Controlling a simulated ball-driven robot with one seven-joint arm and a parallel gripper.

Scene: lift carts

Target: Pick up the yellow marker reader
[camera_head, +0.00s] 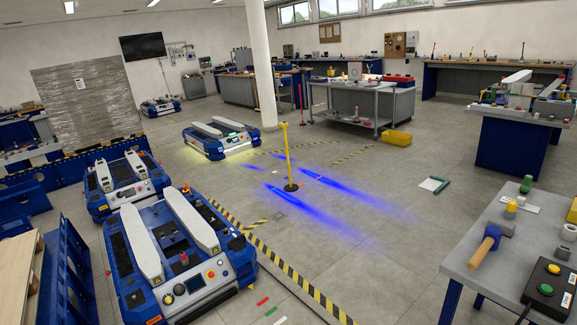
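A thin yellow upright pole (287,152) with a short crosspiece at its top and a round dark base stands on the grey floor near the middle of the view. It looks like the yellow marker reader, though I cannot read any label on it. Blue light streaks lie on the floor around its base. Nothing touches it. My gripper is not in view.
Several blue lift carts, one large in front (172,258), stand at left. Yellow-black tape (290,272) crosses the floor. A workbench (480,245) with a hammer (484,246) is at right. A yellow bin (397,138) sits farther back.

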